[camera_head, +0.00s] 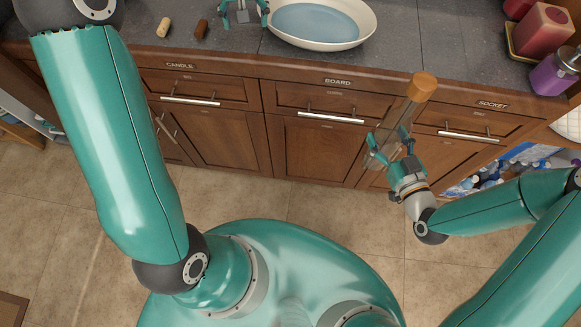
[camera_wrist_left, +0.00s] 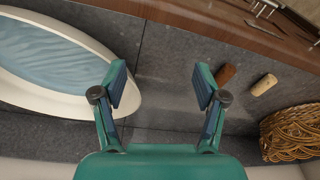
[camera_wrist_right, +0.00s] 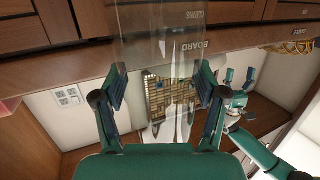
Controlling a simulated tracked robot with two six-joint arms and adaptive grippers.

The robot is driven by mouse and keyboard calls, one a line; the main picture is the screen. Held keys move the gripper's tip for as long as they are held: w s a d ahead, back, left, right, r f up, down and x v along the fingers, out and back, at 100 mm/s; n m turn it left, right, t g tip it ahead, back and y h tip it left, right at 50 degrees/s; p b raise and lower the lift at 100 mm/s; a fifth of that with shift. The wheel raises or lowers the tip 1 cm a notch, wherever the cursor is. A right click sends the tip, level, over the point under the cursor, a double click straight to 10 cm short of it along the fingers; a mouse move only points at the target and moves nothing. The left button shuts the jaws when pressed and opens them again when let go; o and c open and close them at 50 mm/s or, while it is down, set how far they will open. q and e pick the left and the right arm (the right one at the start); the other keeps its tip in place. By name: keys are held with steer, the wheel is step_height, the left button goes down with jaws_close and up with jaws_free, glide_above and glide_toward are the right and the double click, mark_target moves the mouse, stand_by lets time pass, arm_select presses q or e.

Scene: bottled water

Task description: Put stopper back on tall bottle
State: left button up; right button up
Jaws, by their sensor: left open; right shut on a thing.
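My right gripper (camera_head: 395,150) is shut on a tall clear glass bottle (camera_head: 398,118), held in front of the drawers and tilted to the right in the head view. The clear glass also shows between the fingers in the right wrist view (camera_wrist_right: 155,40). My left gripper (camera_head: 243,14) is open and empty over the counter; its spread fingers show in the left wrist view (camera_wrist_left: 160,88). A pale cork (camera_head: 163,27) and a darker brown cork (camera_head: 201,29) lie on the counter to its left in the head view.
A white basin of water (camera_head: 357,36) stands on the counter right of my left gripper. Red (camera_head: 541,30) and purple (camera_head: 555,74) containers stand at the right. A wicker basket (camera_wrist_left: 288,134) is near the corks. An open compartment of bottles (camera_head: 505,168) lies below right.

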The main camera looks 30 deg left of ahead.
arm_select(q)
steer(key=s+a+f+n+y, duration=0.1)
steer(key=s+a+f, duration=0.2)
steer(key=s+a, duration=0.3)
steer(key=s+a+f+n, duration=0.15)
steer(key=s+a, duration=0.25)
steer(key=a, duration=0.4)
steer(key=s+a+f, duration=0.3)
steer(key=s+f, duration=0.5)
steer(key=s, duration=0.3)
steer(key=w+d+f+m+h, duration=0.25)
steer(key=d+f, duration=0.45)
steer(key=d, duration=0.4)
steer(key=w+d+f+m+h, duration=0.25)
steer(key=d+f, duration=0.35)
steer(key=d, duration=0.6)
steer(key=s+d+f+m, duration=0.1)
steer(key=s+d+f, duration=0.2)
steer(key=d, duration=0.5)
steer(key=s+d+f+m+h, duration=0.1)
steer(key=s+d+f, duration=0.3)
steer(key=d, duration=0.4)
steer(key=shift+d+g, duration=0.15)
steer(key=shift+g, duration=0.25)
